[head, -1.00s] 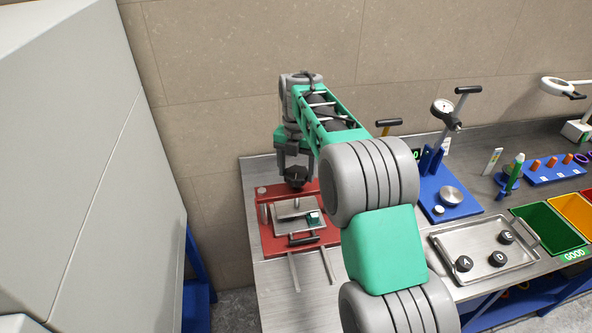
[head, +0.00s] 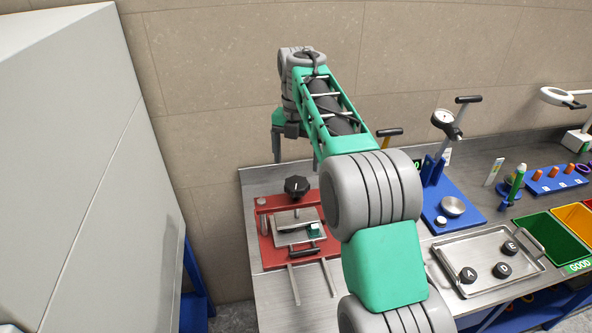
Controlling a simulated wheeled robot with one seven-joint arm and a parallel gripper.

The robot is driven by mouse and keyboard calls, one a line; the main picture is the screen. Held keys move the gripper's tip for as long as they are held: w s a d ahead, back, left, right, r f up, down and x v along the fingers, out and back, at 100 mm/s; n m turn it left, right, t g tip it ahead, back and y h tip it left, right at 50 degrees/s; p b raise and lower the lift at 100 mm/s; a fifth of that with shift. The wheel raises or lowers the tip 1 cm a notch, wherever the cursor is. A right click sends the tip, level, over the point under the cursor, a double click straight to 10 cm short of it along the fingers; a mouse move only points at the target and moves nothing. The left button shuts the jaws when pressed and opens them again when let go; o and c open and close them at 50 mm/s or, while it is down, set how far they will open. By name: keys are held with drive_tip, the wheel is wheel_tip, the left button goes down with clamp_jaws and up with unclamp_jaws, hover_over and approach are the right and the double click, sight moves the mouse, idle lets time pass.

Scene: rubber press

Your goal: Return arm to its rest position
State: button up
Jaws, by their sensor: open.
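My gripper (head: 296,158) is in the air above the back of the red press, at the left end of the bench. One finger shows at the left and a second fingertip shows at the right, partly behind my green and grey arm. The fingers are apart with nothing visible between them. The red press (head: 268,256) has a black knob (head: 296,187) standing at its back. A metal plate (head: 286,217) with a small dark green piece (head: 313,230) lies on it. A dark handle (head: 304,251) is at its front.
A tray (head: 447,257) holds black pucks marked A, D and E. A blue dial gauge stand (head: 445,205), a green bin (head: 545,236) and a blue rack (head: 552,180) with orange pieces stand to the right. A large pale cabinet (head: 70,190) rises at the left.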

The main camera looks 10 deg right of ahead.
drive_tip(key=shift+r, duration=0.1)
drive_tip(key=shift+s+r+m, duration=0.15)
drive_tip(key=shift+s+m, duration=0.2)
drive_tip(key=shift+m, duration=0.15)
drive_tip(key=s+r+m+t+b, duration=0.1)
drive_tip(key=s+m+t, duration=0.1)
drive_tip(key=s+m, duration=1.05)
drive_tip(key=s+f+m+t, duration=0.1)
drive_tip(key=s+f+m, duration=0.3)
drive_tip(key=s+m, duration=0.2)
drive_tip(key=s+f+m+t+b, duration=0.1)
drive_tip(key=s+f+m, duration=0.4)
drive_tip(key=m, duration=0.5)
drive_tip(key=shift+s+t, duration=0.3)
drive_tip(key=shift+s, duration=0.8)
drive_tip(key=shift+d, duration=0.1)
drive_tip(key=shift+c, duration=0.5)
